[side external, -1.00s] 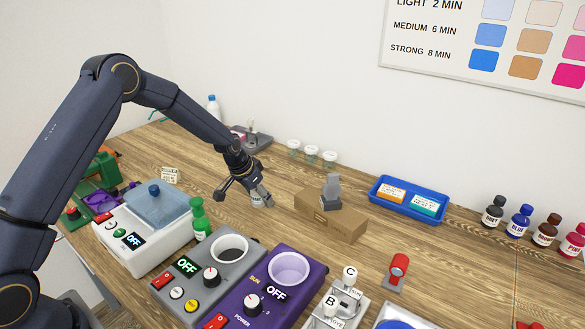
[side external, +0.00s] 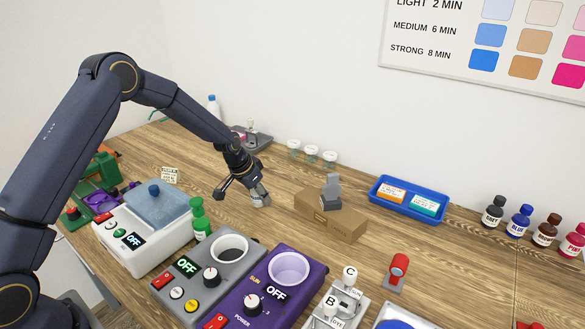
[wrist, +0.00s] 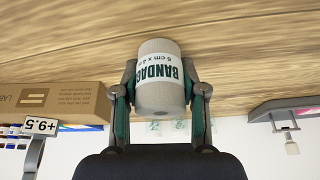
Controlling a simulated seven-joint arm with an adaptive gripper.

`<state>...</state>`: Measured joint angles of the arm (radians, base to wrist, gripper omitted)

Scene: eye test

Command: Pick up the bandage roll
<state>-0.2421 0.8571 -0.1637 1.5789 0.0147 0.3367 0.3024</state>
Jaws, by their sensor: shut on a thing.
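The bandage roll (wrist: 159,88) is a grey-white cylinder with a white label and green print. In the wrist view it sits between the two fingers of my gripper (wrist: 160,95), which touch it on both sides. In the side view my gripper (side external: 262,198) is low over the wooden table, left of the cardboard box. The roll is mostly hidden behind the fingers there, so I cannot tell its height above the table.
A cardboard box (side external: 330,217) with a grey stand on it is right of my gripper. A green bottle (side external: 199,219) and a grey heater unit (side external: 210,270) are in front. Small cups (side external: 311,154) stand behind. A blue tray (side external: 408,199) is farther right.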

